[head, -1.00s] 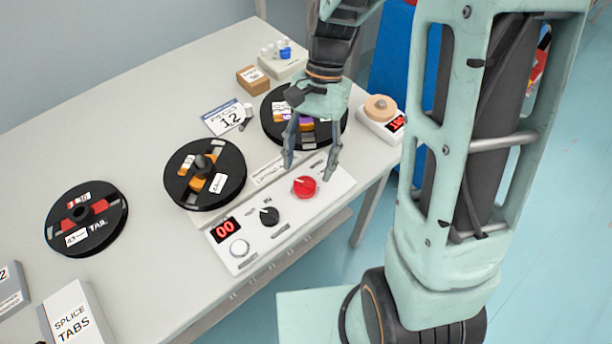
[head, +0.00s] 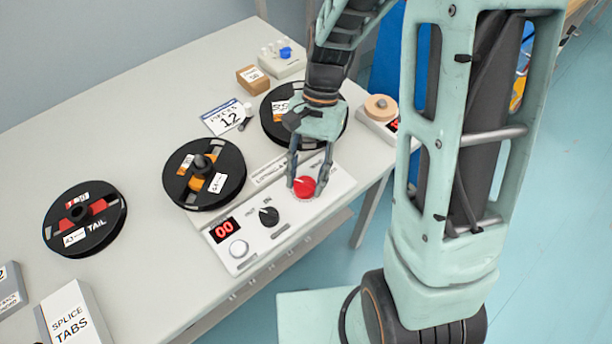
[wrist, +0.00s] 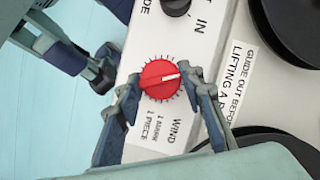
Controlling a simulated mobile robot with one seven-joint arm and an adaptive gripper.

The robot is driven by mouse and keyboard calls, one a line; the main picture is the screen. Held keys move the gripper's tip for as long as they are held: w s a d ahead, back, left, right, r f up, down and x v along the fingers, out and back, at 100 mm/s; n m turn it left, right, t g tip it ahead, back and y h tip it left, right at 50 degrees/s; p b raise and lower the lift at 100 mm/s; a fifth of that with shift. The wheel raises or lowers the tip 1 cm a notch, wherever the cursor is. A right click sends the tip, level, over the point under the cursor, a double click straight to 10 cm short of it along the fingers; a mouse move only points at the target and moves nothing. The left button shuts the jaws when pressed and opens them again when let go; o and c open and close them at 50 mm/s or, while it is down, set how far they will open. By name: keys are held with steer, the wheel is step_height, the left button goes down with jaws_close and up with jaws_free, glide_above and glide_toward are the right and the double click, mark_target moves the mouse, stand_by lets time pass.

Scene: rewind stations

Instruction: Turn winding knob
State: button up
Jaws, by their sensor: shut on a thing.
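The winding knob is a red round knob (head: 304,187) with a white pointer line, on the white control panel (head: 222,262). In the wrist view the red knob (wrist: 158,79) has a ring of tick marks around it and the word WIND printed beside it; its white line points to the right. My gripper (head: 307,181) is down at the panel with its fingers on either side of the knob. In the wrist view my gripper (wrist: 162,82) has its two fingertips closed against the knob's sides. The lower part of the knob is close to the fingertips.
A black knob (head: 269,216), a red display reading 00 (head: 224,230) and a white button (head: 239,249) share the panel. Black reels (head: 232,160) stand behind it.

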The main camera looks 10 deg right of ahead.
steer(key=shift+a+r+n+h+p, duration=0.1)
steer(key=shift+r+n+h+p, duration=0.15)
steer(key=shift+n+p, duration=0.6)
steer(key=shift+c, duration=0.3)
steer(key=n, duration=0.1)
steer(key=n+h, duration=0.1)
steer(key=shift+f+n+g, duration=0.2)
steer(key=shift+n+g, duration=0.1)
steer(key=shift+n, duration=0.05)
steer(key=o, duration=1.2)
steer(key=shift+c, duration=0.2)
steer(key=v, duration=1.2)
steer(key=shift+a, duration=0.1)
